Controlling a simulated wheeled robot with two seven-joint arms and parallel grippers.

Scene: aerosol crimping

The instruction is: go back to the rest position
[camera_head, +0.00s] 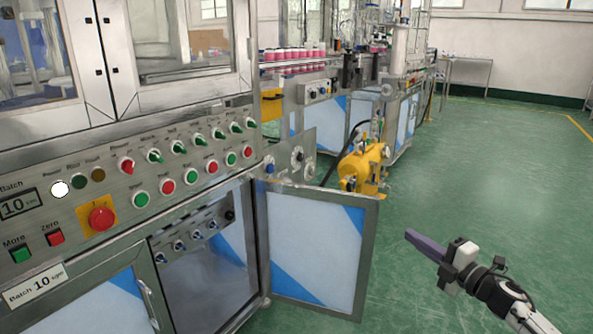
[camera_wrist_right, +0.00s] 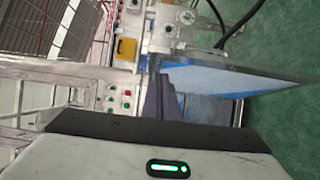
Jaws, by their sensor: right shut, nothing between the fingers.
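My right gripper (camera_head: 410,236) is at the lower right of the head view, over the green floor and to the right of the open cabinet door. Its dark fingers are together with nothing between them, and they point toward the door. In the right wrist view the closed fingers (camera_wrist_right: 160,95) show at the middle, with the machine beyond them. My left gripper is in neither view.
The machine's control panel (camera_head: 120,200) with knobs and buttons fills the left. Its cabinet door (camera_head: 318,250) stands open into the room. A yellow pump (camera_head: 365,170) is on the floor behind it. The green floor (camera_head: 480,180) on the right is clear.

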